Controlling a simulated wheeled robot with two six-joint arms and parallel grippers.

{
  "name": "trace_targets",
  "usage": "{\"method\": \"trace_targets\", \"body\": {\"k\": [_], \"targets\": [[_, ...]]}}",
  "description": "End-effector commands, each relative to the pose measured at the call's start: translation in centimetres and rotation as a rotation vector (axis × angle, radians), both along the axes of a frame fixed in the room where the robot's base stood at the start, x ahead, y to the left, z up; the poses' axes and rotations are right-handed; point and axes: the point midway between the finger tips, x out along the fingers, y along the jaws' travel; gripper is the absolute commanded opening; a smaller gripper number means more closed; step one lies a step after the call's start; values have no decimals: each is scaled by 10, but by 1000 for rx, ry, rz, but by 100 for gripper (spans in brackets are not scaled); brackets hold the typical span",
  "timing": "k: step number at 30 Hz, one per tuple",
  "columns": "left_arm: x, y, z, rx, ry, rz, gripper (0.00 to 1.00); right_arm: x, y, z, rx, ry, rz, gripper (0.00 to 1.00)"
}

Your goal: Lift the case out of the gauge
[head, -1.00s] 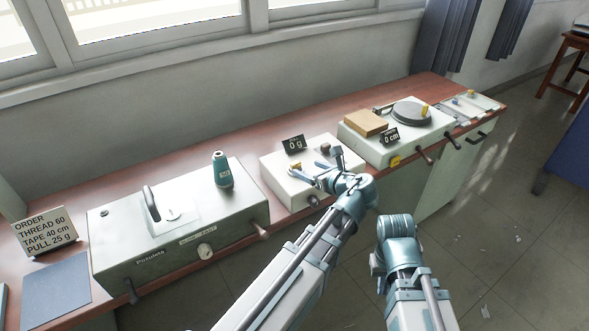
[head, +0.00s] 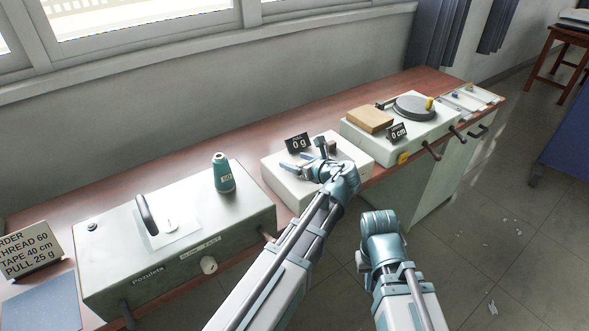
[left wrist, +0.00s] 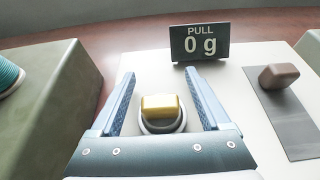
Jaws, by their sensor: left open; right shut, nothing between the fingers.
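The gauge (head: 283,187) is a white box on the bench with a "PULL 0 g" sign (head: 297,143), which also reads clearly in the left wrist view (left wrist: 200,43). The case (left wrist: 160,106) is a small yellow block seated in a round grey holder on the gauge's top. My left gripper (head: 303,161) is over the gauge. In the left wrist view its blue fingers stand open, one on each side of the case, with gaps between. My right gripper (head: 381,224) is in front of the bench, away from the gauge; its fingertips are hidden.
A brown knob (left wrist: 278,76) stands right of the case on the gauge. A tape machine (head: 410,138) with a wooden block (head: 369,120) is to the right.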

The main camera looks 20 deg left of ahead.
Motion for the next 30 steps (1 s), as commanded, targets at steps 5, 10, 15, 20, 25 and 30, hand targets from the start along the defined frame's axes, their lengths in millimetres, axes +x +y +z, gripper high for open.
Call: {"method": "trace_targets", "body": {"k": [5, 10, 15, 20, 25, 30], "targets": [[3, 0, -3, 0, 0, -1, 80, 0, 0, -3, 0, 0, 0, 0], [2, 0, -3, 0, 0, -1, 67, 0, 0, -3, 0, 0, 0, 0], [2, 0, -3, 0, 0, -1, 37, 0, 0, -3, 0, 0, 0, 0], [2, 0, -3, 0, 0, -1, 8, 0, 0, -3, 0, 0, 0, 0], [3, 0, -2, 0, 0, -1, 0, 0, 0, -3, 0, 0, 0, 0], [2, 0, -2, 0, 0, -1, 0, 0, 0, -2, 0, 0, 0, 0]]}}
